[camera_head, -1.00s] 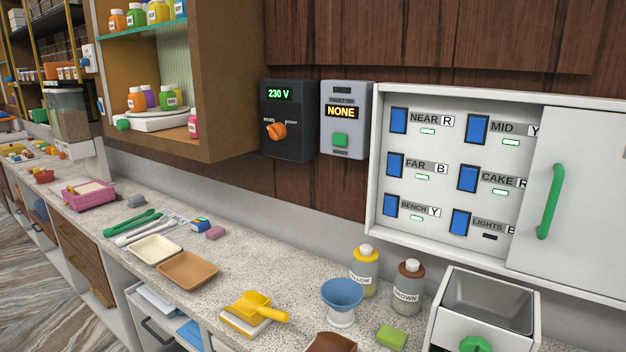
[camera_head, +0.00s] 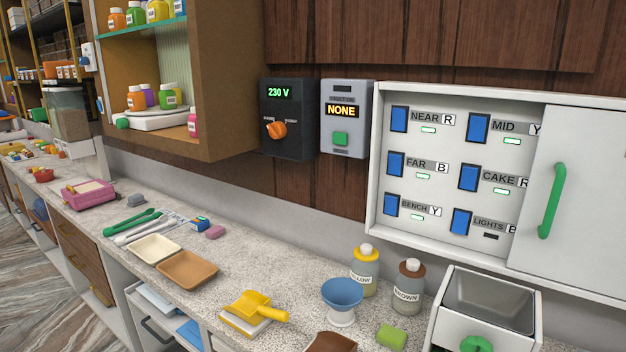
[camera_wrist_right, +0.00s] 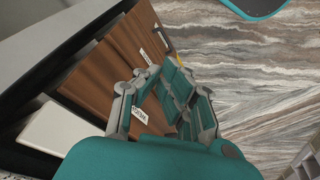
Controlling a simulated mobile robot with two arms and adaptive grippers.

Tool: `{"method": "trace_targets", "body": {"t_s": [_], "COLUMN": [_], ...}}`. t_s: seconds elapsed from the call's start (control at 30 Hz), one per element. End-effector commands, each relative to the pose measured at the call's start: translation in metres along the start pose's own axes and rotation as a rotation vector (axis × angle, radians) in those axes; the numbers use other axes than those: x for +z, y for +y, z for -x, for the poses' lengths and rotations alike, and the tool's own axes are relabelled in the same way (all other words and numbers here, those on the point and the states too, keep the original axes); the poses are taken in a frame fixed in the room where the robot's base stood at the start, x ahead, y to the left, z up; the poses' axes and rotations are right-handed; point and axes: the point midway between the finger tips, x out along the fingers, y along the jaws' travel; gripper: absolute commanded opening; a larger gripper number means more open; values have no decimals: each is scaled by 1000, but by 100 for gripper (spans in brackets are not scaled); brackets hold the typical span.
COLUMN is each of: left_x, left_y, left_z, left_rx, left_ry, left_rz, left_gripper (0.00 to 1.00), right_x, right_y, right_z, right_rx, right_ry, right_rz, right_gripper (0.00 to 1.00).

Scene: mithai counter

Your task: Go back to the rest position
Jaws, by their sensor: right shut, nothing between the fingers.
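My right gripper (camera_wrist_right: 172,70) shows in the right wrist view, its teal and grey fingers closed together with nothing held. It hangs over the striped floor (camera_wrist_right: 250,75), beside brown drawer fronts (camera_wrist_right: 100,75) that carry small labels. It looks apart from the drawers, though the exact gap is hard to judge. Neither gripper shows in the head view. My left gripper is out of sight.
In the head view a speckled counter (camera_head: 255,262) holds a blue bowl (camera_head: 342,293), yellow scoop (camera_head: 255,305), trays (camera_head: 187,269) and bottles (camera_head: 408,287). A switch panel (camera_head: 376,150) with a green-handled door (camera_head: 585,190) hangs on the wall. Open floor (camera_head: 35,270) lies at left.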

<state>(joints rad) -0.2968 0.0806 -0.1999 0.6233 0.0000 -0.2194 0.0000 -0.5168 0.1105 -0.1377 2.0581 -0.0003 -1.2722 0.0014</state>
Motion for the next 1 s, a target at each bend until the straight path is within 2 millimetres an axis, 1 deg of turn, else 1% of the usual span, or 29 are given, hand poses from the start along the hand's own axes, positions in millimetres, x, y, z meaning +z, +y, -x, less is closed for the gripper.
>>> {"method": "trace_targets", "body": {"t_s": [0.03, 0.07, 0.1, 0.17, 0.2, 0.27, 0.3, 0.37, 0.4, 0.47, 0.5, 0.6, 0.7, 0.73, 0.83, 0.9, 1.0], "left_x": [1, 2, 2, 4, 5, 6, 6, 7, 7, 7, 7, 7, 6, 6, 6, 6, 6], "left_y": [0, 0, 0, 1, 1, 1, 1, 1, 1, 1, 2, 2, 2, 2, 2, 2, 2], "left_z": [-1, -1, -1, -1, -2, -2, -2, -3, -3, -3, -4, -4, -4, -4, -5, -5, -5], "left_rx": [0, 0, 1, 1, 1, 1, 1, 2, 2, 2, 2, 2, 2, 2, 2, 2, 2], "left_ry": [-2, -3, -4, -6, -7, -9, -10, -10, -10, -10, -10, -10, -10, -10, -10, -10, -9], "left_rz": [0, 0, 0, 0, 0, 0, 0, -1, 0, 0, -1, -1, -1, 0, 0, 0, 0], "left_gripper": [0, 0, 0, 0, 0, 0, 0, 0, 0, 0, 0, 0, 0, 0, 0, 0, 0], "right_x": [8, 13, 21, 36, 47, 67, 81, 104, 120, 147, 163, 205, 238, 245, 263, 270, 272], "right_y": [-1, -2, -3, -4, -5, -6, -7, -8, -9, -10, -10, -11, -11, -10, -10, -10, -10], "right_z": [-22, -34, -53, -82, -101, -129, -145, -168, -182, -200, -211, -229, -238, -240, -243, -243, -244], "right_rx": [-2, -3, -4, -6, -7, -9, -10, -11, -12, -14, -15, -16, -17, -18, -18, -18, -18], "right_ry": [-16, -21, -30, -43, -52, -67, -76, -90, -99, -113, -121, -141, -155, -158, -165, -166, -166], "right_rz": [2, 3, 5, 7, 9, 12, 14, 17, 20, 23, 26, 30, 34, 35, 38, 39, 39], "right_gripper": [0, 0, 0, 0, 0, 0, 0, 0, 0, 0, 0, 0, 0, 0, 0, 0, 0]}}
